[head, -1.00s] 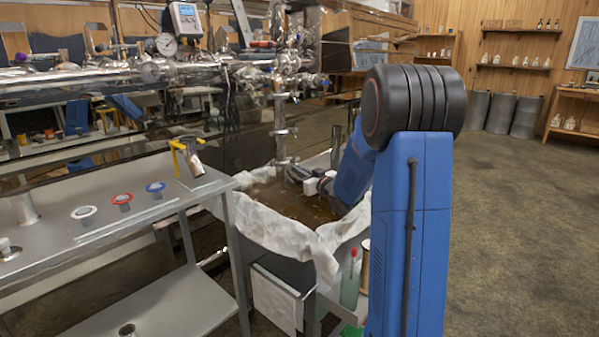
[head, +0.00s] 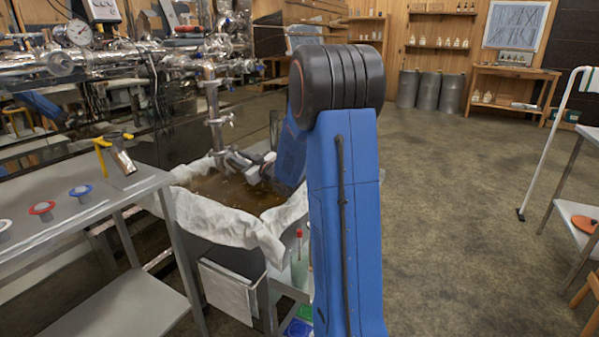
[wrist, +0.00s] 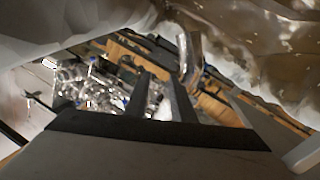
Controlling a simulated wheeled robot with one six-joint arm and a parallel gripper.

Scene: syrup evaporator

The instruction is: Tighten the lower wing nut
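A shiny vertical steel pipe (head: 214,105) comes down over the cloth-lined tub, with clamp joints along it. A lower clamp (head: 219,121) has a small part sticking out on its right, perhaps the lower wing nut; it is too small to tell. My gripper (head: 229,156) is low over the tub, beside the pipe's lower end and below that clamp; contact cannot be told. In the wrist view, my gripper's two dark fingers (wrist: 160,92) stand apart with nothing visible between them. A blurred metal pipe (wrist: 189,58) shows beyond the right finger. No wing nut is clear there.
The tub's white cloth (head: 240,232) hangs close around my arm, with brown liquid (head: 225,192) inside. A steel table (head: 75,222) with coloured-rim fittings stands at left. A green bottle (head: 299,262) stands by the tub. Open floor (head: 450,200) lies to the right.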

